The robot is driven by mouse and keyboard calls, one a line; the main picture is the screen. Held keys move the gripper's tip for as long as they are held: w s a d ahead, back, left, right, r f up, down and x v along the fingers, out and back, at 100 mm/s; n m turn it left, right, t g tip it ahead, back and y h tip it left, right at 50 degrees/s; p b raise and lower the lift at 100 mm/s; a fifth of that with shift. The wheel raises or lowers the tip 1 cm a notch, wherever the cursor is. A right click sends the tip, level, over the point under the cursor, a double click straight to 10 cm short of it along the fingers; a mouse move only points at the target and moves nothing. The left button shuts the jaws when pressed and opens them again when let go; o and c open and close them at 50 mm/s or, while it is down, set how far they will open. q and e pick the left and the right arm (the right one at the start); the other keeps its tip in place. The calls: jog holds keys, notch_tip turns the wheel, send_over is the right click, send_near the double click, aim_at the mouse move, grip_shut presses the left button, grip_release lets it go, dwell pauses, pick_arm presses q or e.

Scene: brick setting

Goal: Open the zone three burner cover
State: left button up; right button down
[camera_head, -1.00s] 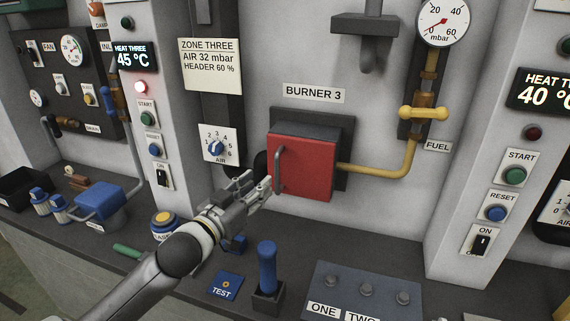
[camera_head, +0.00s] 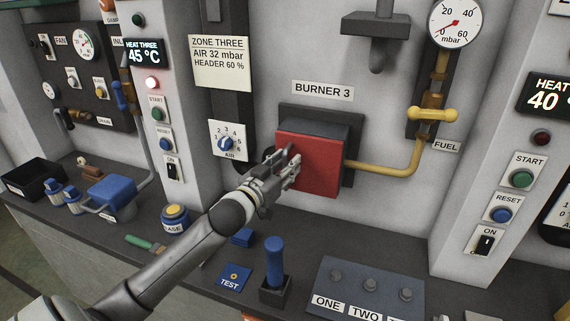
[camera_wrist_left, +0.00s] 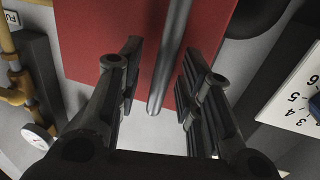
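The burner 3 cover (camera_head: 318,165) is a red square door on a dark box under the "BURNER 3" label, and it looks shut. Its grey vertical bar handle (camera_wrist_left: 170,62) shows in the left wrist view, but my gripper hides most of it in the head view. My left gripper (camera_head: 292,168) is at the cover's left side. In the left wrist view, the left gripper (camera_wrist_left: 158,85) is open, with the handle between its two fingers and a gap on each side. I cannot tell whether the fingertips touch the door. My right gripper is not in view.
A yellow fuel pipe with a valve (camera_head: 432,114) runs to the cover's right side. The air dial (camera_head: 228,142) is on the wall to its left. A blue lever (camera_head: 274,263) and a grey panel (camera_head: 362,290) stand on the counter below.

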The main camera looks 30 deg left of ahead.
pick_arm(q)
jog(key=shift+c, duration=1.3)
grip_shut()
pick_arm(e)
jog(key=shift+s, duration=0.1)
pick_arm(q)
jog(key=shift+s, duration=0.1)
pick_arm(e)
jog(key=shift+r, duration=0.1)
